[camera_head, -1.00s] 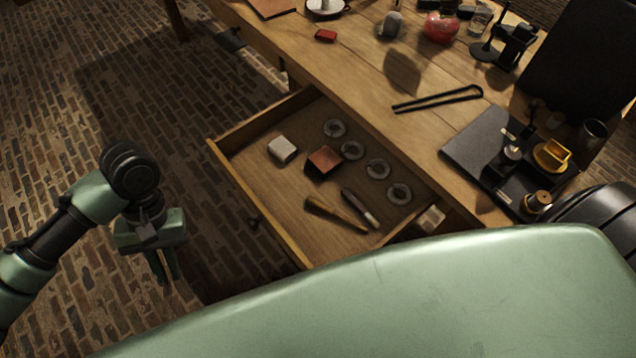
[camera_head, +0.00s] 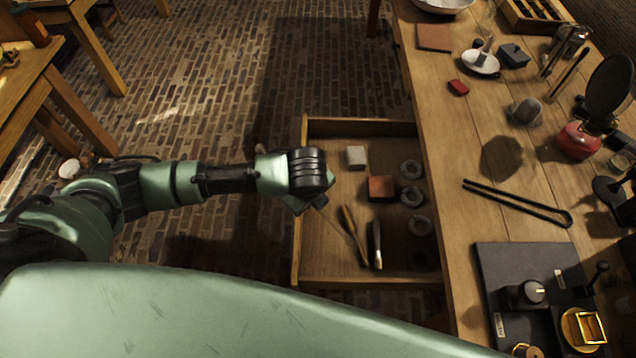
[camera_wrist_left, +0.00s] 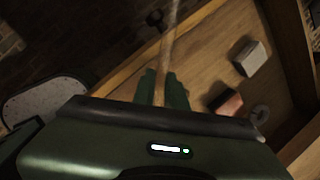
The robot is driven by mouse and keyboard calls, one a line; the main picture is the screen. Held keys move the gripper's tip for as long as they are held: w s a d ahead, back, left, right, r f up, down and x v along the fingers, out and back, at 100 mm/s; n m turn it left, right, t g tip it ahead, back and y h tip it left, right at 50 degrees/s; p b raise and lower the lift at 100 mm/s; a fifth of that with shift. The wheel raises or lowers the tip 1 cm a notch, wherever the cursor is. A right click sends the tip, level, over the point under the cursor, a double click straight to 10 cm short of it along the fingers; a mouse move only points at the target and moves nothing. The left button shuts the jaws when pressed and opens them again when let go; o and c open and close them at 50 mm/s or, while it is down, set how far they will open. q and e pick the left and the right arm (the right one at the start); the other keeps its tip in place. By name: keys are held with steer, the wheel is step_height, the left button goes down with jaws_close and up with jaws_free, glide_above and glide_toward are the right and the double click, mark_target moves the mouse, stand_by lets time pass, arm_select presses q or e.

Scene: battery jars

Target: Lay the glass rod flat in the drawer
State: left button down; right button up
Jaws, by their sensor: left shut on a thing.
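The open drawer (camera_head: 360,127) juts out from the left side of the workbench, its floor mostly bare on the left. My left gripper (camera_head: 312,203) is over the drawer's left edge, its fingers largely hidden by the wrist in the head view. In the left wrist view the fingers (camera_wrist_left: 161,88) are shut on a thin, pale rod, seemingly the glass rod (camera_wrist_left: 168,45). The rod extends away from the fingers across the drawer's edge, at a slant. Its far end is cut off by the picture's top. My right gripper is not in view.
In the drawer lie a white block (camera_head: 356,156), a reddish box (camera_head: 381,188), several grey rings (camera_head: 411,168), a wooden-handled tool (camera_head: 353,232) and a dark tool with a pale tip (camera_head: 377,243). Black tongs (camera_head: 515,202) and a dark tray (camera_head: 490,262) are on the bench.

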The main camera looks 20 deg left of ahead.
arm_select(q)
steer(key=w+f+m+h+b, duration=0.1)
steer(key=f+m+b, duration=0.1)
steer(key=m, duration=0.1)
steer(key=w+f+m+b, duration=0.1)
steer(key=f+m+b, duration=0.2)
steer(key=w+f+m+g+h+b, duration=0.1)
steer(key=w+f+m+b, duration=0.1)
steer(key=f, duration=0.1)
steer(key=shift+d+m+h, duration=0.3)
steer(key=shift+d+m, duration=0.1)
steer(key=shift+f+b, duration=0.4)
steer(key=shift+f, duration=0.3)
steer(key=shift+s, duration=0.2)
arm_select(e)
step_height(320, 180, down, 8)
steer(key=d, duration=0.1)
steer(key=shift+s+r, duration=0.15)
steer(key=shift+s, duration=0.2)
arm_select(q)
steer(key=shift+f, duration=0.1)
